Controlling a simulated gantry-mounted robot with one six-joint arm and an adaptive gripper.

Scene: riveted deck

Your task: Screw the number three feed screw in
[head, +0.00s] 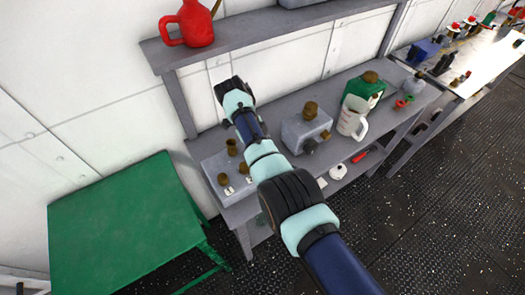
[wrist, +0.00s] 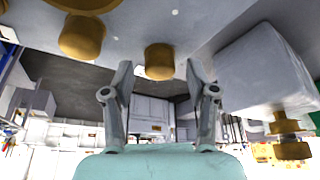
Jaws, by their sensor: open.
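A grey block (head: 212,165) at the left end of the bench bears brass feed screws, among them a rear one (head: 231,147), a middle one (head: 244,167) and a front one (head: 222,179). Small white labels (head: 229,190) lie beside them; I cannot read any number, so I cannot tell which screw is number three. My gripper (head: 231,84) is above the back of the bench. In the wrist view my gripper (wrist: 157,72) is open and empty. One brass screw (wrist: 159,62) shows between the fingertips, apart from them; a larger-looking one (wrist: 82,37) is to its left.
A grey box with brass knobs (head: 307,131), a green jug (head: 364,92) and a white measuring jug (head: 352,120) stand right along the bench. A shelf (head: 270,28) with a red can (head: 188,25) overhangs behind. A green table (head: 125,225) stands left.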

